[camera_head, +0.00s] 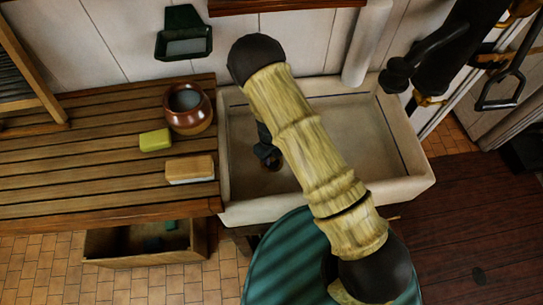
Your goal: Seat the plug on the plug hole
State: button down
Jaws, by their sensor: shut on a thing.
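The pale sink (250,212) stands in the middle, right of the slatted wooden counter. My arm crosses over it and hides much of its floor. My gripper (268,154) is small and dark in this view, low inside the left half of the basin. It is shut on the plug, which I can barely tell from the dark fingers around it. The plug hole is not visible. I cannot tell how far the plug is from the basin floor.
A copper pot (205,114), a yellow-green block (155,140) and a wooden brush (190,168) stand on the counter (90,160) left of the sink. A dark green holder (184,34) hangs on the wall. Dark metal fittings (440,60) are at the upper right. The basin's right half is clear.

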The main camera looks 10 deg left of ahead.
jog(key=c, duration=1.1)
grip_release()
jog(key=r, duration=1.1)
jog(key=r+b, duration=0.1)
jog(key=r, duration=0.5)
jog(key=shift+w+a+r, duration=0.2)
jog(key=shift+w+a, duration=0.05)
